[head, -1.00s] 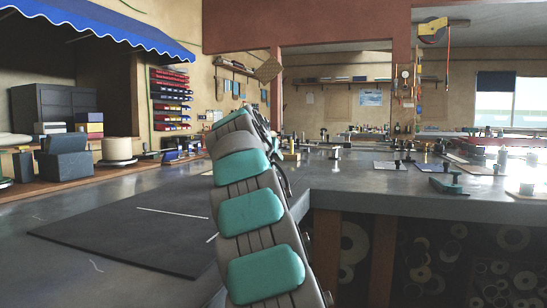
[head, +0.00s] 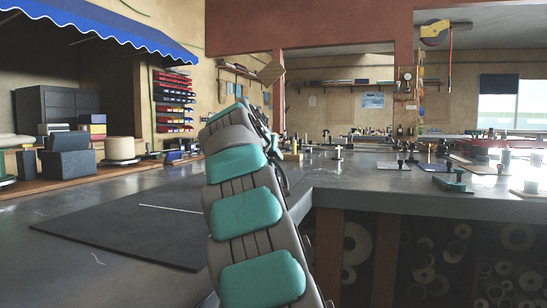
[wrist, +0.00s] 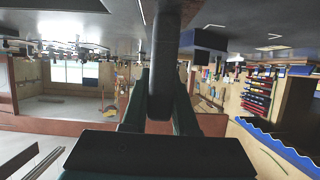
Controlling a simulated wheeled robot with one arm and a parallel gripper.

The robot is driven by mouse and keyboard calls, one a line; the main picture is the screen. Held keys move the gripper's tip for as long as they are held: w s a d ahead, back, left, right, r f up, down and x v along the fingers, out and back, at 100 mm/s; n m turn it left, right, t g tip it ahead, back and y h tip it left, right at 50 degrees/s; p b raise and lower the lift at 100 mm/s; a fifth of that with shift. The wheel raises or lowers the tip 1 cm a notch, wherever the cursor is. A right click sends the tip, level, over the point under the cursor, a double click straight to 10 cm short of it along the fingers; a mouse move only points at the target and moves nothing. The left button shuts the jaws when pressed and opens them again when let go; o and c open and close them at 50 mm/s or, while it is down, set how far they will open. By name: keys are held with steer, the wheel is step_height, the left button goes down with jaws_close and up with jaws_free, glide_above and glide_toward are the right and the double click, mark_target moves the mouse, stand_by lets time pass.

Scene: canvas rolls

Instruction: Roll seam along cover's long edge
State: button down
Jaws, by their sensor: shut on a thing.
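A dark flat sheet (head: 125,232), which may be the cover, lies on the grey bench at the left in the head view. A thin white line (head: 168,209) runs across it toward my arm. My arm hides the sheet's right part. In the wrist view, which is upside down, the green fingers of my gripper (wrist: 162,112) are closed around a dark, upright, rounded bar (wrist: 163,75), which looks like a tool handle. Its working end is not clear, and I cannot tell whether it touches anything. In the head view my gripper is hidden behind my arm.
The grey bench (head: 400,200) turns a corner just right of my arm, with rolls stored beneath. A green tool (head: 450,182) and small fittings stand on its right part. Boxes and a pale spool (head: 120,149) stand at the back left. The bench left of the sheet is mostly clear.

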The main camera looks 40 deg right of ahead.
steer(key=shift+f, duration=0.15)
steer(key=shift+s+a+b, duration=0.4)
steer(key=shift+a, duration=0.2)
steer(key=shift+s+a+b, duration=0.35)
steer(key=shift+s+a, duration=0.05)
steer(key=shift+a, duration=0.2)
steer(key=shift+s+a+b, duration=0.35)
steer(key=shift+s+a, duration=0.05)
steer(key=shift+a, duration=0.25)
steer(key=shift+s+a+b, duration=0.3)
steer(key=shift+s+a, duration=0.1)
steer(key=shift+a, duration=0.25)
steer(key=shift+s+a+b, duration=0.3)
steer(key=shift+s+a, duration=0.1)
steer(key=shift+a, duration=0.25)
steer(key=shift+s+a+b, duration=0.25)
steer(key=shift+s+a, duration=0.15)
steer(key=shift+a, duration=0.25)
steer(key=shift+a, duration=0.1)
steer(key=shift+s+a+b, duration=0.25)
steer(key=shift+s+a, duration=0.15)
steer(key=shift+a, duration=0.2)
steer(key=shift+s+a+b, duration=0.25)
steer(key=shift+s+a, duration=0.1)
steer(key=shift+a, duration=0.2)
